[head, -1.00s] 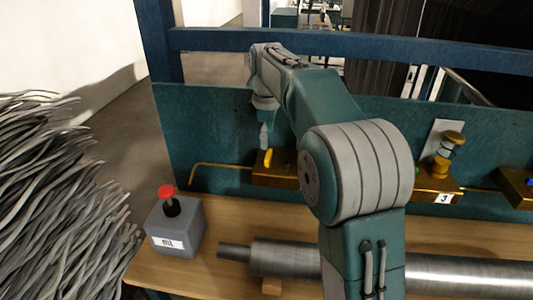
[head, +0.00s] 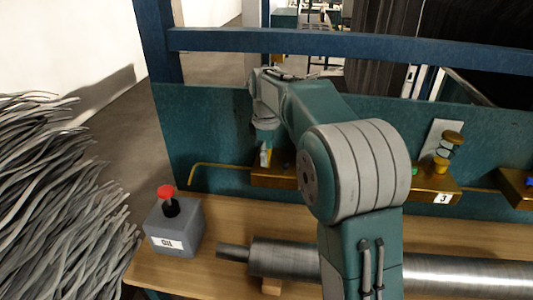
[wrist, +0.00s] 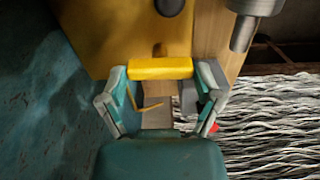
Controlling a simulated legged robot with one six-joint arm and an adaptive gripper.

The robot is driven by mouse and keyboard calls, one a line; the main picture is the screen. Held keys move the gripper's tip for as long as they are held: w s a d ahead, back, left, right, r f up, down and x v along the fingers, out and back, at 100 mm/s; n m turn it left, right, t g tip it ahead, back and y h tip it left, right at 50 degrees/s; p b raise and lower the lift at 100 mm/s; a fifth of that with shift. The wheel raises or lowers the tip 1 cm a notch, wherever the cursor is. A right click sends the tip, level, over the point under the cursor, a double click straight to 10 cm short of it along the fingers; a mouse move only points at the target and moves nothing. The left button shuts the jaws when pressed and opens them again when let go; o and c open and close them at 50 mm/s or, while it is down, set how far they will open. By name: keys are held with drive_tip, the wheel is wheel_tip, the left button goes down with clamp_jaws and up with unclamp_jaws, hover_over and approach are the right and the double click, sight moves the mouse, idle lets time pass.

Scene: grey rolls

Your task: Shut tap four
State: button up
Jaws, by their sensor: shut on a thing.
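In the wrist view, my gripper (wrist: 161,72) is shut on a yellow tap handle (wrist: 160,68), with one finger at each end of it. The handle lies across the picture in front of a brass tap block (wrist: 120,30). In the head view my gripper (head: 265,153) reaches down at that leftmost brass block (head: 272,177), and my wrist and fingers mostly hide the handle. No number shows on this block; my arm covers its right part.
A block labelled 3 (head: 437,190) with a brass knob (head: 452,137) stands right. Grey strands (head: 60,200) fill the left. A blue rail (head: 350,45) crosses behind.

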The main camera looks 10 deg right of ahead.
drive_tip(key=shift+d+f, duration=0.1)
drive_tip(key=m, duration=0.8)
drive_tip(key=shift+f+m, duration=0.1)
drive_tip(key=shift+m, duration=0.2)
drive_tip(key=m, duration=0.4)
drive_tip(key=shift+m, duration=2)
drive_tip(key=o, duration=0.9)
